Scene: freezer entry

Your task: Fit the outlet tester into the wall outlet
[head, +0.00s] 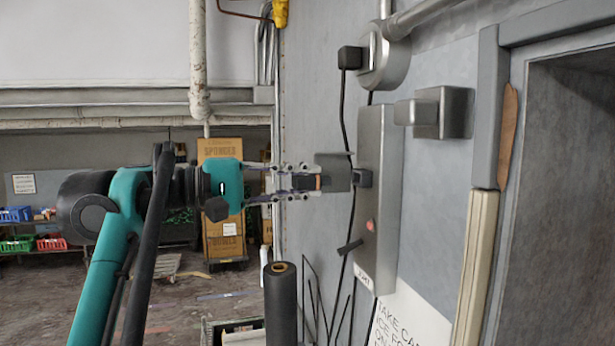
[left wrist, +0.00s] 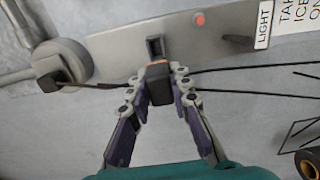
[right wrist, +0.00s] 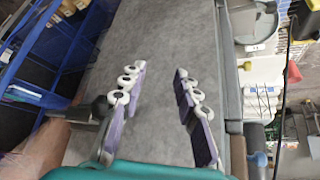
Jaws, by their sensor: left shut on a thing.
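The outlet tester, a small dark block with an orange band (head: 308,183), is gripped between the fingertips of my left gripper (head: 296,183). It also shows in the left wrist view (left wrist: 158,82). A dark fitting (head: 363,178), apparently the wall outlet, sticks out from the metal panel; it shows in the left wrist view (left wrist: 155,46) just beyond the tester. I cannot tell whether tester and outlet touch. My right gripper (right wrist: 158,82) is open and empty, and outside the head view.
The metal panel (head: 377,245) carries a red button (head: 370,225) and a black lever (head: 349,248). A black plug (head: 350,57) with a hanging cable is above. A dark roll (head: 281,300) stands below my left gripper. A blue rack (right wrist: 45,55) is beside my right gripper.

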